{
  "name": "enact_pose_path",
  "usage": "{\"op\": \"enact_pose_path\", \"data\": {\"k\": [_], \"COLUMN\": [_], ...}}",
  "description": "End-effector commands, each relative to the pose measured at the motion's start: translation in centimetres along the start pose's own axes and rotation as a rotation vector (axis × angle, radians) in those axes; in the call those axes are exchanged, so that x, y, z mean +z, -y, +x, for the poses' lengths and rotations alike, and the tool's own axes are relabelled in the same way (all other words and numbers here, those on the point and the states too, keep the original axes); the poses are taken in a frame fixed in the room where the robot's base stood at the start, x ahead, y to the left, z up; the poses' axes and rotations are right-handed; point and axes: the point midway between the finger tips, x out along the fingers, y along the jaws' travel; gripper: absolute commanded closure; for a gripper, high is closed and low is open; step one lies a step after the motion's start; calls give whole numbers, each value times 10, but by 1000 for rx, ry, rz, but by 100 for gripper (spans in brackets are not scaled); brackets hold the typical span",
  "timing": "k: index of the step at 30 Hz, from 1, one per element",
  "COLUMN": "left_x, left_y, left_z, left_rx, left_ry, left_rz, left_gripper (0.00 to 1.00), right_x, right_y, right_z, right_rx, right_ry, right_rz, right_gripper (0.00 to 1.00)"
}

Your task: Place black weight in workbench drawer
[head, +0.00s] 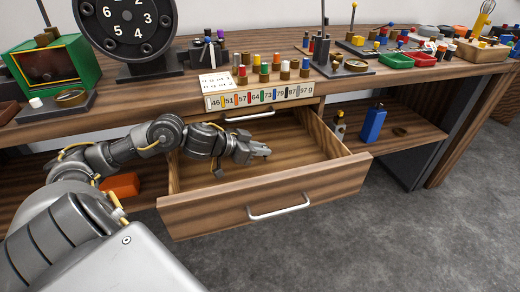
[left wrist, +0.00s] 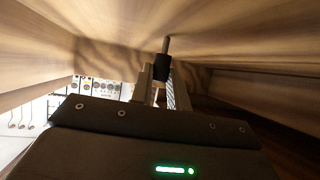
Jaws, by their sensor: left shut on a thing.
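The workbench drawer (head: 200,213) is pulled open, with a silver handle on its front and a bare wooden floor. My left gripper (head: 263,151) reaches in from the left and is inside the open drawer's outline. In the left wrist view, my left gripper (left wrist: 163,88) is shut on the black weight (left wrist: 161,68), a small black cylinder with a metal stem. Wooden drawer surfaces surround it there; I cannot tell whether the weight touches them. The weight cannot be made out in the head view. My right gripper is not in view.
Several colour-banded weights (head: 264,73) stand on the bench above a numbered strip (head: 259,94). A black dial (head: 126,27) and a green box (head: 46,65) stand at left. A blue bottle (head: 373,124) is on the lower shelf, right of the drawer. An orange block (head: 120,186) lies left of it.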

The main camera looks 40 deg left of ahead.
Motion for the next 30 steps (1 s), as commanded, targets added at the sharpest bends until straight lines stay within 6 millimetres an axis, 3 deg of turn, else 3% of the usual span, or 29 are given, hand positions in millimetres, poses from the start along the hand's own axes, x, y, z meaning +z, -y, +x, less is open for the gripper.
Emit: {"op": "enact_pose_path", "data": {"k": [6, 7, 11, 23, 30], "left_x": [2, 2, 2, 0, 1], "left_y": [0, 0, 0, 0, 0], "left_z": [1, 1, 1, -3, -28], "left_rx": [0, 0, 0, -1, 0], "left_ry": [-1, -1, -1, 1, 6], "left_rz": [-2, -1, -1, 1, 4], "left_gripper": [100, 79, 62, 61, 61], "right_x": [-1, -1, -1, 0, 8], "right_y": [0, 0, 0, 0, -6], "right_z": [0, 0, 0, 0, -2], "right_rx": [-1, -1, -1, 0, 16], "right_ry": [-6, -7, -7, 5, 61], "right_rz": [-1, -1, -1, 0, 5], "right_gripper": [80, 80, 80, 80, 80]}}
